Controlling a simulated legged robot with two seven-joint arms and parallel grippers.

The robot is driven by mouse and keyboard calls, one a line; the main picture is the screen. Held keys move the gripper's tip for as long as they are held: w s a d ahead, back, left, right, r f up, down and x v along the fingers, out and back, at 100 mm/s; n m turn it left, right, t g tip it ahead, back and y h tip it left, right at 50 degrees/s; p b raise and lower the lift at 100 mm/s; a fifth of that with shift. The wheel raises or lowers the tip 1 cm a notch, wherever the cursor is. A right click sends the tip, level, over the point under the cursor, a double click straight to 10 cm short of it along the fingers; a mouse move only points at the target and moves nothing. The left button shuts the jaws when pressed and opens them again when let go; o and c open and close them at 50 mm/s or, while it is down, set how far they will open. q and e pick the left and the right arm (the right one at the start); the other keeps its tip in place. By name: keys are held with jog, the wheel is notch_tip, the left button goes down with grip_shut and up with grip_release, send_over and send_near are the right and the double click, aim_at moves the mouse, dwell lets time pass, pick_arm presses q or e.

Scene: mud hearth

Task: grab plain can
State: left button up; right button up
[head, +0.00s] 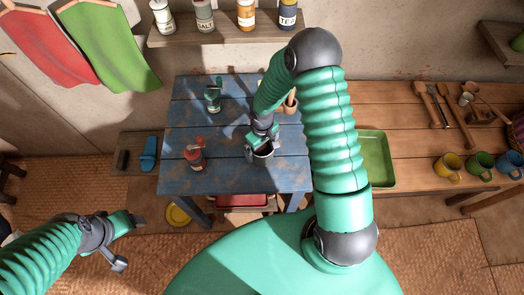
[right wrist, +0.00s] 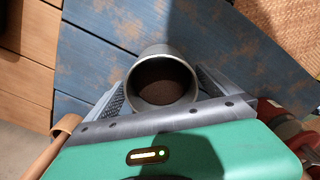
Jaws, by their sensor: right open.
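The plain can (head: 264,156), a bare grey metal cylinder with an open top, stands on the blue table (head: 230,178) near its middle. In the right wrist view the can (right wrist: 163,63) shows its round mouth and dark brown inside. My right gripper (head: 262,142) is over the can, partly hiding it in the head view. In the right wrist view its open fingers (right wrist: 160,92) lie on either side of the can; firm contact cannot be told. My left gripper (head: 130,241) is open and empty at the lower left, away from the table.
A red-topped grinder (head: 195,155) and a green one (head: 213,97) stand on the blue table. Brown pots (head: 290,103) stand behind my right arm. A green tray (head: 376,160) and several mugs (head: 447,166) are on the right bench. Jars line the shelf (head: 220,35).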

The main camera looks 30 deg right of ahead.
jog(key=shift+a, duration=0.1)
jog(key=shift+c, duration=1.4)
jog(key=c, duration=1.5)
jog(key=shift+o, duration=0.2)
jog(key=shift+r, duration=0.1)
